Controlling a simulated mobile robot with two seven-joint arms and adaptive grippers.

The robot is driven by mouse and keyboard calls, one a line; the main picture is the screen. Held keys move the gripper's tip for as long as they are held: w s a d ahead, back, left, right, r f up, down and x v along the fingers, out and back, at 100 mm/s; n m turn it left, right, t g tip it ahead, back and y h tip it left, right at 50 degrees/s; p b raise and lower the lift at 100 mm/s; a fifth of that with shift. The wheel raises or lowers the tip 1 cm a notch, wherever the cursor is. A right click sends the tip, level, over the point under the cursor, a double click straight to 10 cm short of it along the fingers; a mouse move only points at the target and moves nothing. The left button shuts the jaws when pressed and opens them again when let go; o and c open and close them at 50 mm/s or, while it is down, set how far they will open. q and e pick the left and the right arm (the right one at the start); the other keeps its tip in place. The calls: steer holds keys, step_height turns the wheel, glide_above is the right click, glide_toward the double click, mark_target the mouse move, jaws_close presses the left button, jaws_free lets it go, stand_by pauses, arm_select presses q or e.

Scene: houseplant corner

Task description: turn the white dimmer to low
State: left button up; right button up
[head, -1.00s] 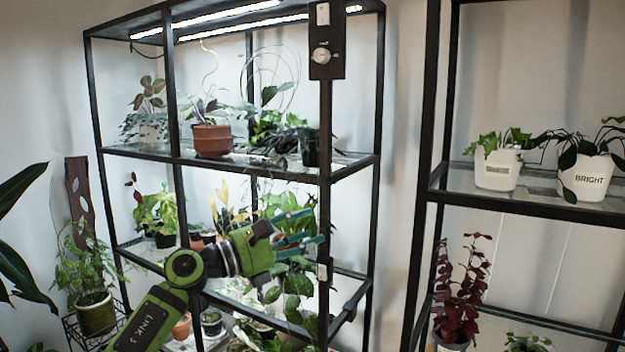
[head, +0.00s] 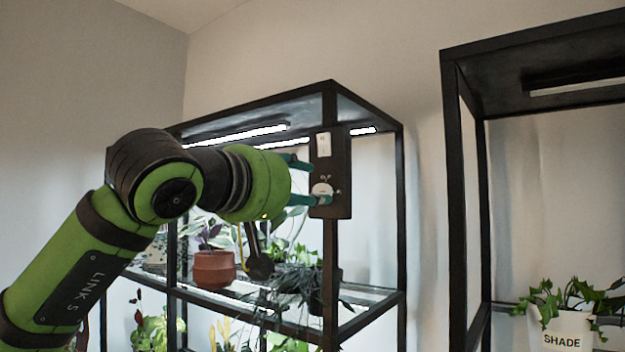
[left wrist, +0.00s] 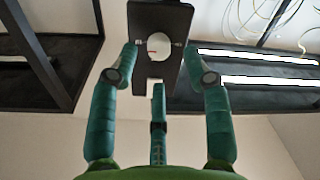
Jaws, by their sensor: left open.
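The white dimmer (head: 321,190) is a round dial on a dark panel (head: 341,170) fixed to the front post of the plant rack. In the left wrist view the dimmer (left wrist: 159,46) shows face-on, with small marks at its sides. My left gripper (head: 317,182) is at the panel, its teal fingers spread open around the dial. In the left wrist view, two fingers of my left gripper (left wrist: 160,62) flank the dial and a third lies on the side by the switch. I cannot tell whether any finger touches the dial. My right gripper is not in view.
A white switch (head: 323,145) sits above the dial on the same panel. Light strips (head: 240,135) glow under the rack's top. A terracotta pot (head: 214,268) stands on the shelf behind my arm. A second black rack with a "SHADE" pot (head: 561,330) stands at right.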

mark_target(319, 191)
arm_select(q)
steer(key=x, duration=0.2)
steer(key=shift+w+d+p, duration=0.2)
steer(key=shift+p, duration=0.2)
steer(key=shift+w+d, duration=0.15)
steer(key=shift+w, duration=0.15)
steer(key=shift+s, duration=0.1)
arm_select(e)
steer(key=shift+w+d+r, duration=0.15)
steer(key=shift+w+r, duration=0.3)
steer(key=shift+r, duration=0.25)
arm_select(q)
jaws_close()
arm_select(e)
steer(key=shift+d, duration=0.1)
